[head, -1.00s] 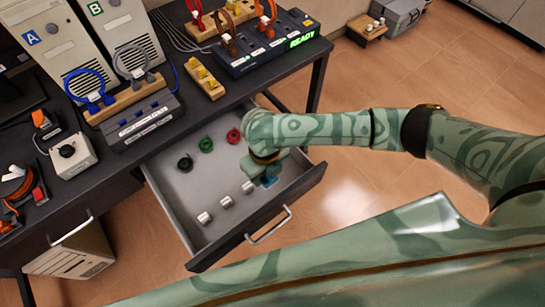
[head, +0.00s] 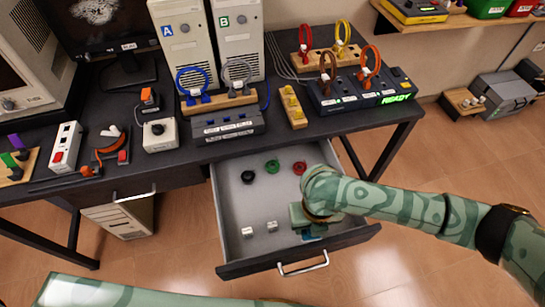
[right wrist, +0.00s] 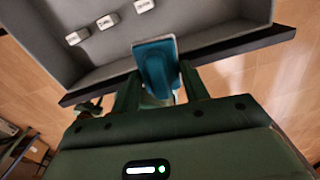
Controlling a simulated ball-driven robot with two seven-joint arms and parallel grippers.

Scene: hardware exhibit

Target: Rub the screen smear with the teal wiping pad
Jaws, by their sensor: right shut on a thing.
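The teal wiping pad (right wrist: 156,62) is held between the fingers of my right gripper (right wrist: 158,88) in the right wrist view. In the head view my right gripper (head: 309,222) is over the right front part of the open drawer (head: 250,266), with a bit of the pad (head: 312,237) showing below it. I cannot tell whether the pad touches the drawer floor. A dark monitor screen (head: 80,32) at the top left bears a pale grey smear (head: 97,10), cut by the top edge. My left gripper is not in view.
The drawer holds black (head: 248,177), green (head: 272,167) and red (head: 300,168) rings and small white labelled blocks (head: 247,231). On the desk, two computer towers (head: 185,45), a cable stand (head: 218,101) and a switch box (head: 160,134) stand near the monitor.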

